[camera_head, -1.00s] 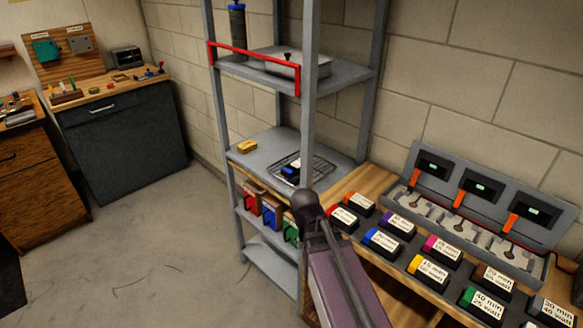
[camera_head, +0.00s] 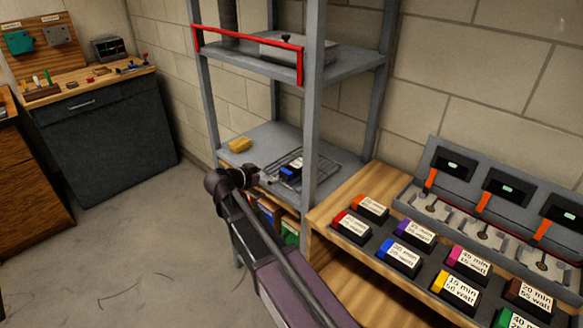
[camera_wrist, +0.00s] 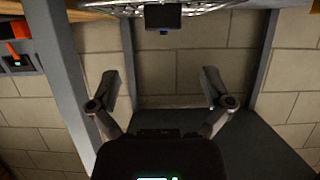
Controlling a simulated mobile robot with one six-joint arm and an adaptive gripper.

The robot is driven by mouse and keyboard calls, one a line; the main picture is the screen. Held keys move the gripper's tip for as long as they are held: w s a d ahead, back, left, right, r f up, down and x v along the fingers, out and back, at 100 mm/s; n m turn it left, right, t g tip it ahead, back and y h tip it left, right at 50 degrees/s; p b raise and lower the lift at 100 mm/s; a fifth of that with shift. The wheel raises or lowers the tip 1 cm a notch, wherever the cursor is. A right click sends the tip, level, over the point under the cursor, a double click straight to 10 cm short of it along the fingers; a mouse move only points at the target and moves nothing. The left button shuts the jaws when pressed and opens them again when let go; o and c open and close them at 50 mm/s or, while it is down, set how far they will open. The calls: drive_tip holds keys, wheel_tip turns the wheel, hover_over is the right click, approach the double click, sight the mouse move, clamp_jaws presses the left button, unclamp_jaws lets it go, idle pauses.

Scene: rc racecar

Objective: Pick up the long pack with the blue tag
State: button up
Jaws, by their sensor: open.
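A dark pack with a blue end (camera_head: 291,168) lies on a wire tray (camera_head: 318,161) on the middle shelf. In the wrist view a dark pack with a blue part (camera_wrist: 163,16) shows at the top edge, on the wire tray (camera_wrist: 215,7). Another black pack with a blue tag and a white label (camera_head: 400,257) lies on the bench at right. I cannot tell which is the long one. My gripper (camera_wrist: 160,88) is open and empty, its fingers apart from the pack. In the head view my gripper (camera_head: 265,178) is just left of the tray.
A yellow block (camera_head: 240,144) lies on the same shelf. Several tagged packs and a grey charger case (camera_head: 490,200) fill the bench. The floor at left is clear.

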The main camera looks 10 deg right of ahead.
sight(289, 169)
drive_tip(key=shift+w+a+r, duration=0.1)
drive_tip(key=shift+r, duration=0.05)
drive_tip(key=shift+a, duration=0.1)
drive_tip(key=b+x, duration=0.3)
drive_tip(key=x, duration=0.4)
drive_tip(key=shift+w+f, duration=0.15)
drive_tip(key=shift+f, duration=0.05)
drive_tip(key=shift+w+d, duration=0.25)
drive_tip(key=shift+d, duration=0.35)
drive_tip(key=shift+f, duration=0.1)
drive_tip(key=shift+b+x, duration=0.95)
drive_tip(key=shift+x, duration=1.65)
